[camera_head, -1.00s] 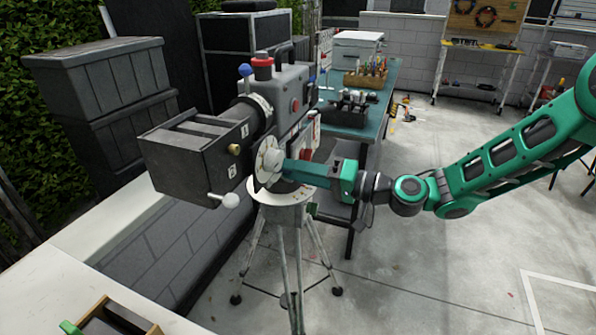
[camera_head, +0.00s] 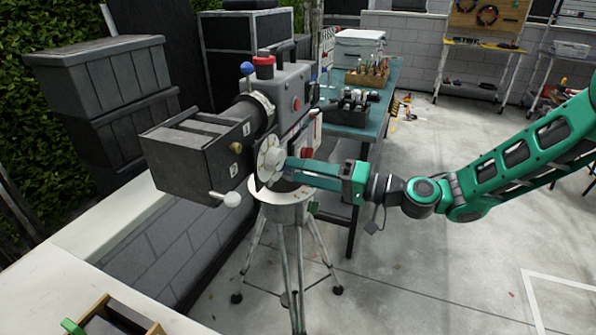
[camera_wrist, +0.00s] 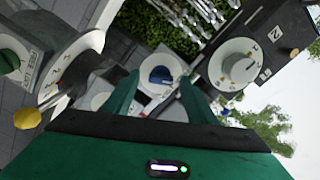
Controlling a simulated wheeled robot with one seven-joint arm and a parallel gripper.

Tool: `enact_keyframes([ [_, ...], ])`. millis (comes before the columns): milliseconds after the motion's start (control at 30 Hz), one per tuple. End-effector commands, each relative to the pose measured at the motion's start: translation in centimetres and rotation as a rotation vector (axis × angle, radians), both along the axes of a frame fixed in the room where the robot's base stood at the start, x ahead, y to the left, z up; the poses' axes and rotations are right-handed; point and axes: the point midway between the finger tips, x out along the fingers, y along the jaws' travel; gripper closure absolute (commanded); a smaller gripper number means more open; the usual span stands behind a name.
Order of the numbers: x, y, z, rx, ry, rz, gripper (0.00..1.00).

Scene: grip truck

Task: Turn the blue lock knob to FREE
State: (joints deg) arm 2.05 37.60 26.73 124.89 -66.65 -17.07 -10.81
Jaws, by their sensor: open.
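The blue lock knob (camera_wrist: 160,75) shows in the wrist view as a small blue knob on a round white plate. It lies between the two green fingertips of my gripper (camera_wrist: 160,84), as seen from the wrist. My gripper is open, and I see no clear contact with the knob. In the head view my gripper (camera_head: 288,171) reaches in from the right to the side of the grey film camera (camera_head: 288,88), beside a white dial (camera_head: 270,156). The knob cannot be made out there.
A large white dial (camera_wrist: 238,64) lies right of the fingers in the wrist view. A yellow knob (camera_wrist: 27,119) and a green knob (camera_wrist: 9,62) are at left. The camera stands on a tripod (camera_head: 297,255). A teal workbench (camera_head: 378,118) is behind.

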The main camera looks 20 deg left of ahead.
Motion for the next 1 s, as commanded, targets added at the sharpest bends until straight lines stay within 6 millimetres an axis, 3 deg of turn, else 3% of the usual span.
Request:
enact_keyframes([
  [200, -0.1, -4.3, -0.1, -0.002, 0.001, -0.005, 0.48],
  [433, -0.5, -7.5, -0.1, -0.002, 0.002, -0.001, 0.48],
  [1000, -0.8, -8.8, -0.5, -0.028, -0.007, 0.003, 0.48],
])
